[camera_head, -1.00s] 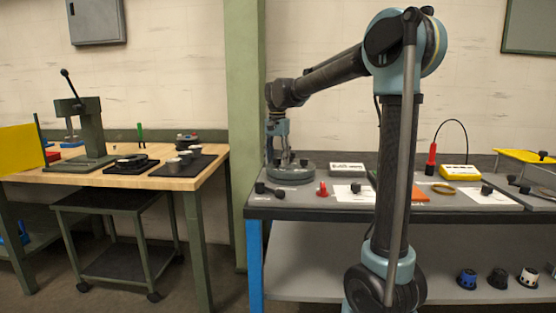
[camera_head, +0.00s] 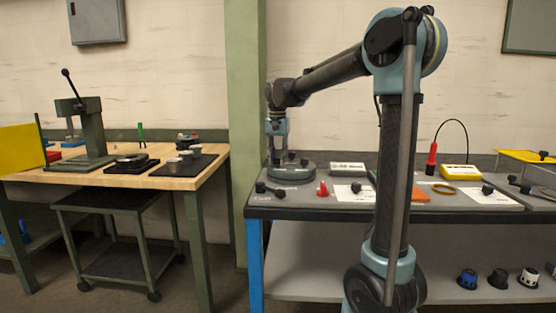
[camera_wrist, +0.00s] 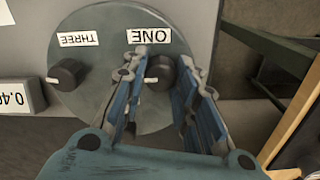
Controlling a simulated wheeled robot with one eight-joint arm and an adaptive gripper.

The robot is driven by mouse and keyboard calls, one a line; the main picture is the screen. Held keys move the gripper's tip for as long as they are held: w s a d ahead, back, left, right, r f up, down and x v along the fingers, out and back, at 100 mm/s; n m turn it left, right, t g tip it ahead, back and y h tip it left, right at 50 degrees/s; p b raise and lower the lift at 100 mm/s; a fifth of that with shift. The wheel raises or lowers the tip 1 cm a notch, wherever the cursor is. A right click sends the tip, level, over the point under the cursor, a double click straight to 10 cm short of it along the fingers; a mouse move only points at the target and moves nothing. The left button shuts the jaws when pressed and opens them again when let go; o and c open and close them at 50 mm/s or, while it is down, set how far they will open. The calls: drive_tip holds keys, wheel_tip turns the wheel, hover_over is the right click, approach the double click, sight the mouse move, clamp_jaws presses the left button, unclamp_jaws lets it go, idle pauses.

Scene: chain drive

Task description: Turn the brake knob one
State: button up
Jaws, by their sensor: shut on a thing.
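The brake (camera_wrist: 80,28) is a round grey-green disc with dark knobs on its face; it also stands at the left end of the grey bench in the head view (camera_head: 290,176). The dark knob by the ONE label (camera_wrist: 150,36) is brake knob one (camera_wrist: 160,73), with a white pointer mark toward the left. My gripper (camera_wrist: 163,66) has its two blue-sided fingers on either side of this knob and is shut on it. The fingers hide parts of the knob. A second dark knob (camera_wrist: 67,74) sits by the THREE label (camera_wrist: 78,39), clear of my fingers.
A white box with a number display (camera_wrist: 18,98) stands close beside the brake. A red cone-like piece (camera_head: 322,189) and a dark knobbed part (camera_head: 268,189) lie near the bench front. A green post (camera_head: 246,130) stands left of the bench.

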sight(278, 158)
drive_tip(key=n, duration=0.5)
drive_tip(key=shift+n, duration=0.4)
idle(0.3)
drive_tip(key=o, duration=1)
drive_tip(key=shift+o, duration=0.2)
wheel_tip(278, 158, up, 12)
